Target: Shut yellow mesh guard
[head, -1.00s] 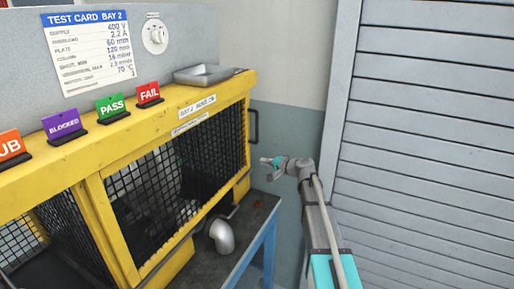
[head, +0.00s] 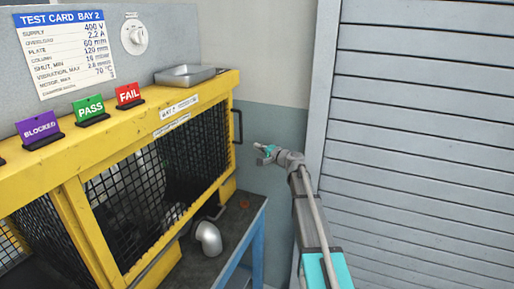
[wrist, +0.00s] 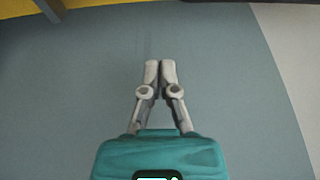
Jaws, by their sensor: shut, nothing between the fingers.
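The yellow mesh guard (head: 72,205) is a yellow-framed cage front with black mesh, at the left and middle of the head view. I cannot tell clearly how far it stands open. A dark upright handle (head: 238,126) sits at the cage's right end. My gripper (head: 261,154) is to the right of the handle and a little lower in the picture, apart from it. In the wrist view my gripper (wrist: 160,66) has its fingers together and empty, in front of a grey-blue wall. A yellow edge (wrist: 110,3) shows at the top there.
A grey metal elbow (head: 208,238) lies on the dark bench (head: 235,240), which has a blue leg. A metal tray (head: 184,75) and coloured signs stand on the cage top. A grey slatted shutter (head: 420,130) fills the right side. Bare wall lies behind my gripper.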

